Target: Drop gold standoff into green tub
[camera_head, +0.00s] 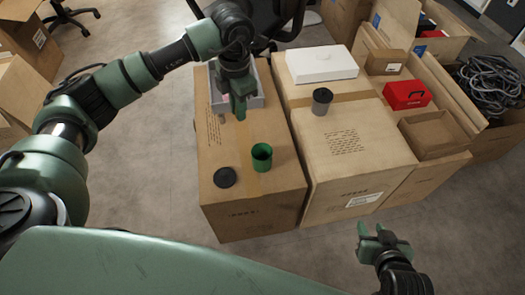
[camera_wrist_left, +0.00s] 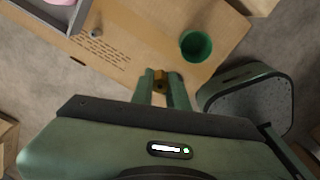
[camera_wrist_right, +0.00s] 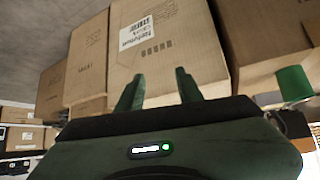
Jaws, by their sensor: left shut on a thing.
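The green tub (camera_head: 262,157) stands upright and open on the left carton, near its front right edge. It also shows in the left wrist view (camera_wrist_left: 196,46), up and right of the fingers. My left gripper (camera_head: 239,112) is above the same carton, behind the tub and apart from it. In the left wrist view, its fingers (camera_wrist_left: 161,88) are shut on a small gold piece, the gold standoff (camera_wrist_left: 161,76), mostly hidden between the tips. My right gripper (camera_head: 381,236) is low in front of the right cartons. Its fingers (camera_wrist_right: 158,92) are apart with nothing between them.
A grey tray (camera_head: 256,101) sits behind my left gripper. A black disc (camera_head: 225,177) lies left of the tub. A small metal piece (camera_wrist_left: 95,33) lies near the tray. A dark cup (camera_head: 322,101), a white box (camera_head: 321,63) and a red box (camera_head: 406,94) stand right.

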